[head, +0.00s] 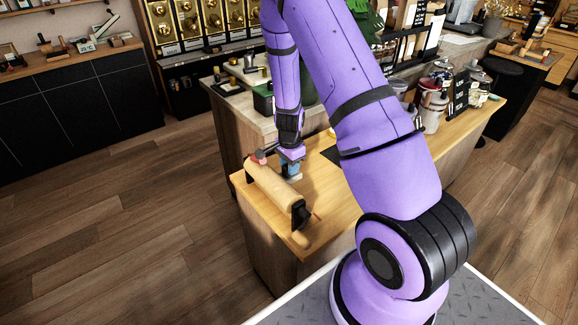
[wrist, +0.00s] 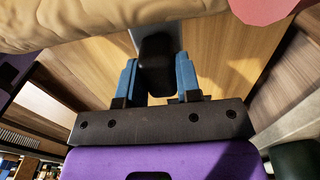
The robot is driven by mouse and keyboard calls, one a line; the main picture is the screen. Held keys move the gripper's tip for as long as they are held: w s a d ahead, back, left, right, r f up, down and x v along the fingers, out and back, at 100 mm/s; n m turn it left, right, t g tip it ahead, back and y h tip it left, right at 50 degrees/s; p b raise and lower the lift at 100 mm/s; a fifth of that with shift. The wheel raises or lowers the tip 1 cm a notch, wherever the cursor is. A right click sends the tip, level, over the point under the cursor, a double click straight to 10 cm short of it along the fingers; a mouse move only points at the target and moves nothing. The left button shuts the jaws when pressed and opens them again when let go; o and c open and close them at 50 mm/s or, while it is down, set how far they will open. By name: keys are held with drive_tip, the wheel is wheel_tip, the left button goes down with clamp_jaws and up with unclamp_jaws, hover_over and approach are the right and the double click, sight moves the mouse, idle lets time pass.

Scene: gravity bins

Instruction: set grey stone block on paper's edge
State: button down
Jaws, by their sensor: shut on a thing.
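My gripper (head: 291,171) is low over the counter, right beside the paper roll (head: 272,188), which lies on a holder with black ends. The wrist view shows my gripper's blue fingers (wrist: 158,82) shut on a dark block, which I take as the grey stone block (wrist: 155,62). It looks nearly black in shade, with a paler grey part beyond it. The block cannot be made out in the head view. The beige paper (wrist: 90,22) crosses the top of the wrist view, close to the block. Whether the block touches paper or counter, I cannot tell.
A pink-red rounded part (wrist: 262,9) shows beside the paper in the wrist view. Bottles and canisters (head: 432,105) stand at the counter's far right.

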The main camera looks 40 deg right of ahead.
sight(290, 178)
drive_tip(key=shift+f, duration=2.95)
drive_tip(key=shift+f, duration=0.55)
drive_tip(key=c, duration=0.7)
unclamp_jaws()
drive_tip(key=shift+c, duration=0.2)
wheel_tip(290, 178, up, 11)
drive_tip(key=shift+f, duration=0.1)
